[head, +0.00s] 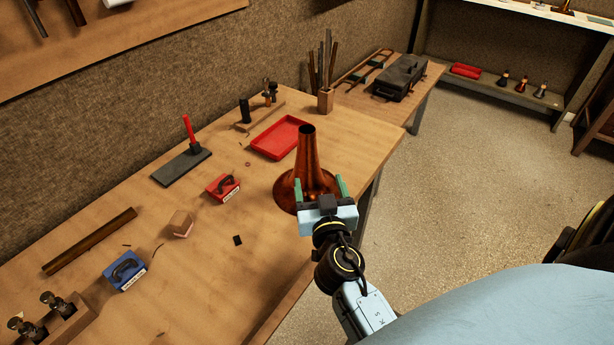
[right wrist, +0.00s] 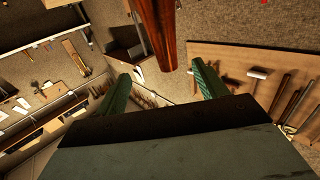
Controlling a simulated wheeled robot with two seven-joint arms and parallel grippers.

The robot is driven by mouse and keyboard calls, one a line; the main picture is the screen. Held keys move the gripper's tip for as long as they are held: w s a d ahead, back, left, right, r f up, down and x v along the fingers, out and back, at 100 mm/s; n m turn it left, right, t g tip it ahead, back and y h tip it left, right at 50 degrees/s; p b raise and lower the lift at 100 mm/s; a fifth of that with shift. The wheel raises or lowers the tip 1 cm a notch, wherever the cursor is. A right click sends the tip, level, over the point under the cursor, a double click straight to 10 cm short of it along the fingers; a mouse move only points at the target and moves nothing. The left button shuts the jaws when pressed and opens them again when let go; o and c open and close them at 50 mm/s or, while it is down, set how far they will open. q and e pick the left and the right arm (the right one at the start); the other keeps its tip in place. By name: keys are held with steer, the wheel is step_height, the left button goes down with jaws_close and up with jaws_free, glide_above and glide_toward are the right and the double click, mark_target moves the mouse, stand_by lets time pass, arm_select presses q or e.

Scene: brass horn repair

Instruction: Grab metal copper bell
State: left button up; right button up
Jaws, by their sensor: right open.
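The copper bell (head: 307,152) stands upright on the wooden workbench near its right edge, wide flare down and narrow tube up. My right gripper (head: 320,186) is open at the bell's near side, its two green fingers pointing toward the bell. The fingers overlap the lower part and flare in the head view, so whether they touch it is unclear. In the right wrist view, the bell's copper tube (right wrist: 157,30) shows at the top, lined up between the open fingers (right wrist: 162,82). My left gripper is not in view.
A red tray (head: 279,137) lies behind the bell, with a wooden holder of rods (head: 326,100) farther back. The bench front is mostly clear.

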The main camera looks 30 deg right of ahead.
mark_target(309, 153)
steer(key=shift+n+y, duration=0.3)
steer(key=shift+y, duration=0.1)
steer(key=x, duration=0.2)
steer(key=p+x, duration=0.1)
steer(key=x, duration=0.1)
steer(key=a+p+x, duration=0.1)
steer(key=x, duration=0.2)
steer(key=shift+w+r, duration=0.25)
steer(key=shift+w, duration=0.1)
steer(key=shift+d+p+x, duration=0.2)
steer(key=shift+p+x, duration=0.1)
steer(key=shift+x, duration=1.3)
steer(key=shift+d+p+x, duration=0.2)
steer(key=shift+p+x, duration=0.05)
steer(key=shift+x, duration=1.4)
steer(key=shift+s, duration=0.15)
steer(key=shift+r, duration=0.1)
jaws_close()
